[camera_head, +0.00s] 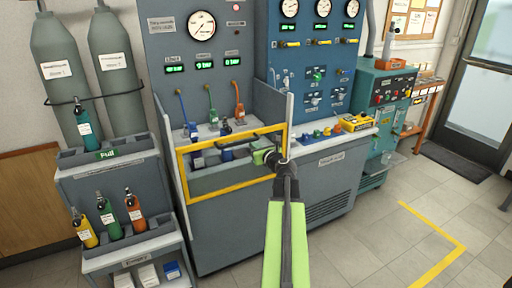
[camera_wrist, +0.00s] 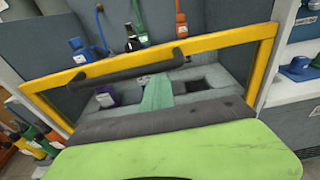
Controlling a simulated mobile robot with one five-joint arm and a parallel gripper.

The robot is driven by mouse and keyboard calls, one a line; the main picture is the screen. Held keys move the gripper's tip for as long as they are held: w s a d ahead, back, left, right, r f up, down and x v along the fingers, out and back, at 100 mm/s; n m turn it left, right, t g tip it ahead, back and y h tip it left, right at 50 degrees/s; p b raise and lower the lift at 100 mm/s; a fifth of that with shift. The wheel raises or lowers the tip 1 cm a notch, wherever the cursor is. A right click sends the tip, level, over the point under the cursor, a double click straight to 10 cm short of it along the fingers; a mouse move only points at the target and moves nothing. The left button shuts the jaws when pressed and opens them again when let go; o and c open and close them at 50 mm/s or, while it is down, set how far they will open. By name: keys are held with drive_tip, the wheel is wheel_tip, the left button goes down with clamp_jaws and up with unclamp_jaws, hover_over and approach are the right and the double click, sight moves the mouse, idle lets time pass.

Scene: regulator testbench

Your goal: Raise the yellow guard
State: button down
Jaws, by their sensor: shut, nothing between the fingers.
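The yellow guard (camera_head: 232,190) is a yellow rectangular frame with a clear pane, standing across the front of the grey bench bay. In the wrist view its yellow bar (camera_wrist: 215,40) crosses the picture, with a dark handle (camera_wrist: 125,69) just below that bar. My gripper (camera_head: 260,157) is in front of the guard's right part. In the wrist view my gripper (camera_wrist: 157,90) points at the guard with its fingers shut and empty, the tips close below the handle's right half. I cannot tell whether they touch it.
Behind the guard are sockets and blue, green and orange hoses (camera_head: 238,95). A grey side panel (camera_head: 287,120) edges the bay on the right. A bottle rack (camera_head: 120,165) stands left; a blue console (camera_head: 335,170) with a yellow device (camera_head: 357,123) stands right.

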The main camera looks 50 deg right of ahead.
wheel_tip(320, 180, up, 12)
drive_tip(key=p, duration=0.9)
drive_tip(key=shift+r+p, duration=0.15)
drive_tip(key=shift+p, duration=0.2)
drive_tip(key=shift+w+d, duration=0.1)
drive_tip(key=shift+d, duration=0.05)
